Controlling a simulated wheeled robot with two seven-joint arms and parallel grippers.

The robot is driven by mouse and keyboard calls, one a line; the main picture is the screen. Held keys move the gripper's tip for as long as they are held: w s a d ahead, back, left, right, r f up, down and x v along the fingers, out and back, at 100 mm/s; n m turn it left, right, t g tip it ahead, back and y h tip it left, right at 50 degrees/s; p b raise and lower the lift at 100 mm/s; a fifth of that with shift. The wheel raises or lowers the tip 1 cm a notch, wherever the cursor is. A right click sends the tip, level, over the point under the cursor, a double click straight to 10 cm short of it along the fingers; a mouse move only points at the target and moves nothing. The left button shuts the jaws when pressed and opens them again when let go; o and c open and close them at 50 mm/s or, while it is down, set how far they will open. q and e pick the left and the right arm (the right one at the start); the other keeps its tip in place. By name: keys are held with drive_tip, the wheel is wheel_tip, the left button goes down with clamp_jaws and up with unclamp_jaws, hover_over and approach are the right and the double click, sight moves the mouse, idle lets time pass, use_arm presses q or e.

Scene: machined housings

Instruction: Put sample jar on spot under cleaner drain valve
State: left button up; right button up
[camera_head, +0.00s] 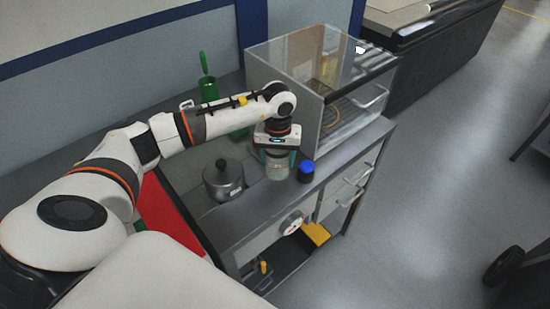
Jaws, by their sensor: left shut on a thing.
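My left gripper (277,156) points down over the grey bench and is shut on a clear glass jar (277,168), with a teal finger on each side of it. The jar is upright near the bench's front edge; I cannot tell whether its base touches the top. I take it to be the sample jar. A small dark jar with a blue lid (306,168) stands just right of it. I cannot make out a drain valve or a marked spot for certain. My right gripper is not in view.
A clear-walled cabinet (310,122) stands on the bench (245,215) behind and right of the gripper. A grey lidded pot (223,182) stands left of the jar. A green container (208,88) is at the back.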

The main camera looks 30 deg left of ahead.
sight(278, 166)
use_arm(q)
wheel_tip(278, 166, down, 3)
drive_tip(key=shift+w+f+p, duration=0.1)
drive_tip(key=shift+p, duration=0.5)
drive_tip(key=shift+f, duration=0.45)
drive_tip(key=shift+f, duration=0.15)
drive_tip(key=o, duration=1)
